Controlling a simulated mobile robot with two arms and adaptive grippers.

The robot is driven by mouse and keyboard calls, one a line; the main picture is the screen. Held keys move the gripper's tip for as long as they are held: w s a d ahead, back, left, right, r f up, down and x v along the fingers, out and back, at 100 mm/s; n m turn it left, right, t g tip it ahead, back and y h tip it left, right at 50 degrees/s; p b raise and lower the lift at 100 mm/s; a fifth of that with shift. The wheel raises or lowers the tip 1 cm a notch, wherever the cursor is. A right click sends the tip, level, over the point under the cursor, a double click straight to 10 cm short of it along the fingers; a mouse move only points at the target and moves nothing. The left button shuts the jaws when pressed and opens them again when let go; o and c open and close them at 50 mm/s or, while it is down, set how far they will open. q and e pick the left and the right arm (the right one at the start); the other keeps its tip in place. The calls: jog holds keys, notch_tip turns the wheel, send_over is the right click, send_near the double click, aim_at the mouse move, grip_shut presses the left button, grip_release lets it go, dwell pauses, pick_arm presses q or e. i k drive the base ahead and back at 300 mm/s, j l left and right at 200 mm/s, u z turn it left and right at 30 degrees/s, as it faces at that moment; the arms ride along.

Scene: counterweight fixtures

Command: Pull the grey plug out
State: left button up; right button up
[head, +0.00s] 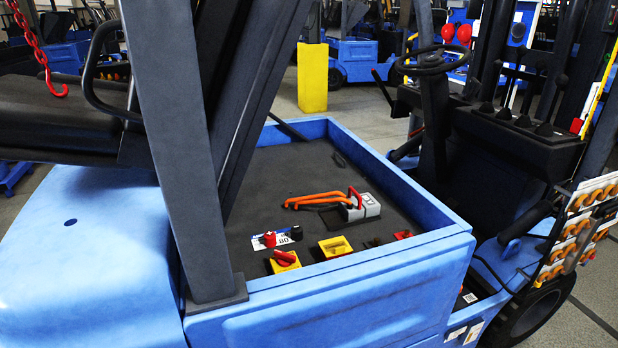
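The grey plug (364,207) is a boxy grey connector with a red handle (354,197). It sits on the dark top of the blue forklift's battery compartment (310,165), right of centre in the head view. Two orange cables (314,199) run from its left side. Whether it is seated in a socket cannot be told at this size. Neither of my grippers shows in the head view.
Yellow switch boxes (335,247), a red knob (285,258) and small red and black caps (270,239) sit near the front rim. A dark grey pillar (180,150) stands at left. A steering wheel and levers (520,121) are at right.

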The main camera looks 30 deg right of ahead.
aim_at(355, 211)
jog(key=z, duration=1.2)
jog(key=i+l+u, duration=0.4)
jog(key=l+u, duration=0.2)
